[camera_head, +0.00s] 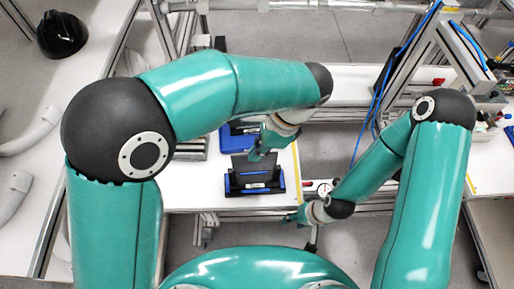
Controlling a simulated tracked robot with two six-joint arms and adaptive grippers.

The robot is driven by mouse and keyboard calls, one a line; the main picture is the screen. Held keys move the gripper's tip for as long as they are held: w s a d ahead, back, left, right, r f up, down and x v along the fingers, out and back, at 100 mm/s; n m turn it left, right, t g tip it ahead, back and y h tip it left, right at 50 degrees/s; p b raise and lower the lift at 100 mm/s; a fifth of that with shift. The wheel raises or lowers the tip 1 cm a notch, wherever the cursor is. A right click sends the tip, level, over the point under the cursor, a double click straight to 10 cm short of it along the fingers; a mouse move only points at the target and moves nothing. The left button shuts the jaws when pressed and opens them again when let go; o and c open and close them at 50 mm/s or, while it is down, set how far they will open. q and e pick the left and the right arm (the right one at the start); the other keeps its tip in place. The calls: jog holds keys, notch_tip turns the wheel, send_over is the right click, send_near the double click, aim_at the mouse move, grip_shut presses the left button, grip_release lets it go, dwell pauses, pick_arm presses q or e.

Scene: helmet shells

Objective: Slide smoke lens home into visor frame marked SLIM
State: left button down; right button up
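A dark smoke lens (241,168) stands roughly upright at a black and blue visor frame (256,189) on the white table. The frame has a small pale label on its front, too small to read. My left gripper (257,154) is at the lens's upper edge, its fingers seemingly closed on it. The lens's lower edge is hidden at the frame, so I cannot tell how deep it sits. My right gripper (291,218) is near the table's front edge, to the right of and below the frame, apart from it. Its fingers are too small to judge.
Another blue and black frame (229,137) lies behind the lens, partly hidden by my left arm. The white table (190,190) has bare room left of the frame. A round gauge (323,189) is to the right. Blue cables hang by a metal rack (408,62). A black helmet shell (62,34) sits far left.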

aim_at(257, 165)
pick_arm(q)
jog(key=shift+s+a+f+b, duration=0.1)
jog(key=shift+s+f+b, duration=0.2)
jog(key=shift+f+b, duration=0.5)
jog(key=shift+s+f, duration=0.1)
jog(key=shift+f, duration=0.3)
jog(key=shift+w+f+b, duration=0.45)
jog(key=shift+f, duration=0.35)
jog(key=shift+s+f, duration=0.1)
jog(key=shift+f, duration=0.05)
jog(key=shift+f+b, duration=0.85)
jog(key=shift+f, duration=0.3)
jog(key=c, duration=1.2)
grip_release()
jog(key=shift+c, duration=0.2)
